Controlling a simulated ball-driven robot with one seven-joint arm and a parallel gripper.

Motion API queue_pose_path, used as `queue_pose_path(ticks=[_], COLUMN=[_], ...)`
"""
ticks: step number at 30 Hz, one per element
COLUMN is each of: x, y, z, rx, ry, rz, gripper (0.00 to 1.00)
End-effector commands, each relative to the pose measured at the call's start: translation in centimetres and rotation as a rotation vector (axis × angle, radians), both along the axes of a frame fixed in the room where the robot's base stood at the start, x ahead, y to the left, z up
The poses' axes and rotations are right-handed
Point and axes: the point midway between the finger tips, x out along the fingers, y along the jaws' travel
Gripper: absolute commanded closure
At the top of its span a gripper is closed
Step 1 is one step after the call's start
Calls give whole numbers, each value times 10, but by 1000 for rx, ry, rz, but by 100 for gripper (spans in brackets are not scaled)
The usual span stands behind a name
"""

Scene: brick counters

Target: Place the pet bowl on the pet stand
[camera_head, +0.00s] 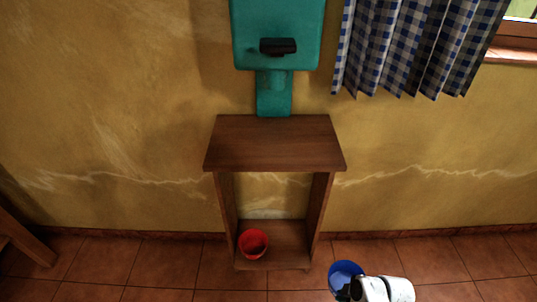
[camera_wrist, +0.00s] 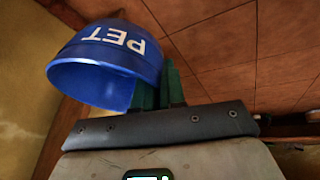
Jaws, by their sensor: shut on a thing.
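A blue pet bowl (camera_head: 345,272) shows at the bottom of the head view, right of the wooden stand and apart from it. In the wrist view the bowl (camera_wrist: 110,62) bears white letters "PET" and appears tilted. My gripper (camera_wrist: 160,80) is shut on the bowl's rim and wall; its green fingers are partly hidden by the bowl. A brown wooden stand (camera_head: 273,140), apparently the pet stand, stands against the wall with a flat, bare top and an open lower shelf.
A red bowl (camera_head: 253,243) sits on the stand's lower shelf. A teal dispenser-like object (camera_head: 275,35) is above and behind the stand's top. A checked curtain (camera_head: 410,45) hangs at right. Wooden furniture (camera_head: 25,240) stands at far left. Tiled floor right of the stand is mostly clear.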

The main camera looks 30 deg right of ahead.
Motion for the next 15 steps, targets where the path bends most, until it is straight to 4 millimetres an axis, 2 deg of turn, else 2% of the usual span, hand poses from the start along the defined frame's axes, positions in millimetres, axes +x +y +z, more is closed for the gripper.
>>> queue_pose_path(ticks=[8, 11, 15], x=[47, 70, 112], y=[8, 15, 34], z=[19, 30, 52], rx=[-4, -4, -4], ry=[-5, -7, -8], rz=[-70, -110, -194], gripper=[100, 100, 100])
